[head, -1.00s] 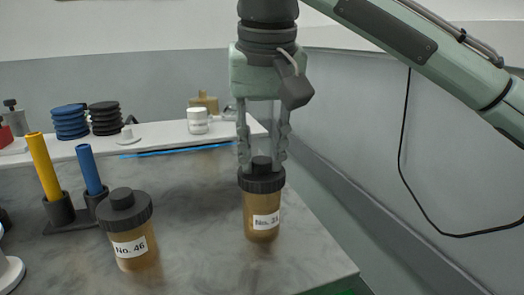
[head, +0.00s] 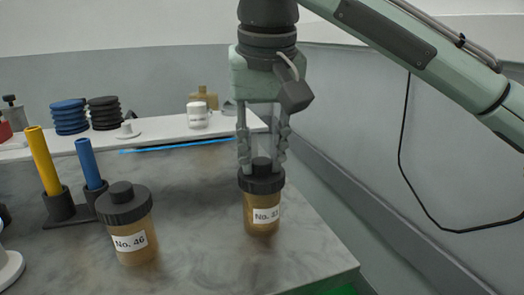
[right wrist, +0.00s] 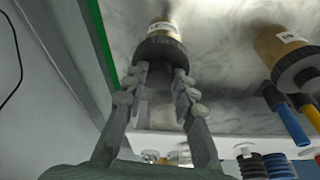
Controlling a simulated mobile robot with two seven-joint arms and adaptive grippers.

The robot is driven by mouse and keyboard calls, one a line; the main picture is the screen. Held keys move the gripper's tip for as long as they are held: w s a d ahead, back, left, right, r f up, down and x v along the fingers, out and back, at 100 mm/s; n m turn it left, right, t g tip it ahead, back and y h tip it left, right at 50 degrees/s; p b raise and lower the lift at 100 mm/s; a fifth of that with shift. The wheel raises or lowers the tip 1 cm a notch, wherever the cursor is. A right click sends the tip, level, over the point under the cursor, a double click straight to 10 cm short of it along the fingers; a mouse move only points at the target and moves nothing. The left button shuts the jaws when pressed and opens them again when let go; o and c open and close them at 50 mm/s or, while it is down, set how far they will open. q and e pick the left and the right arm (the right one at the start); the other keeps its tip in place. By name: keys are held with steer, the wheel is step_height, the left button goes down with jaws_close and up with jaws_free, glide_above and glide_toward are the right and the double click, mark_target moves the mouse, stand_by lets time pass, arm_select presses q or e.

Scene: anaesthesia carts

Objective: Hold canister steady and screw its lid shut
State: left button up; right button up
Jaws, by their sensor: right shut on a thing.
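The right-hand canister (head: 261,220) is amber with a white label; its number is hard to read. It stands upright near the table's right edge. Its black ribbed lid (head: 261,182) sits on top and looks level. My right gripper (head: 262,160) points straight down, its two fingers shut on the lid's knob. In the right wrist view the fingertips (right wrist: 160,72) meet the lid (right wrist: 160,50), with the canister (right wrist: 165,28) beyond. I cannot tell how tightly the lid is seated. No gripper holds the canister's body; my left gripper is out of view.
Another lidded canister (head: 134,240), No. 46, stands to the left. Behind it are a yellow rod (head: 42,160) and a blue rod (head: 89,165) in black holders. A white shelf (head: 165,130) at the back carries stacked discs and small items. The table (head: 200,195) is clear between the canisters.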

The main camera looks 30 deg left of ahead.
steer(key=shift+f, duration=0.25)
steer(key=o, duration=1)
steer(key=v, duration=1.2)
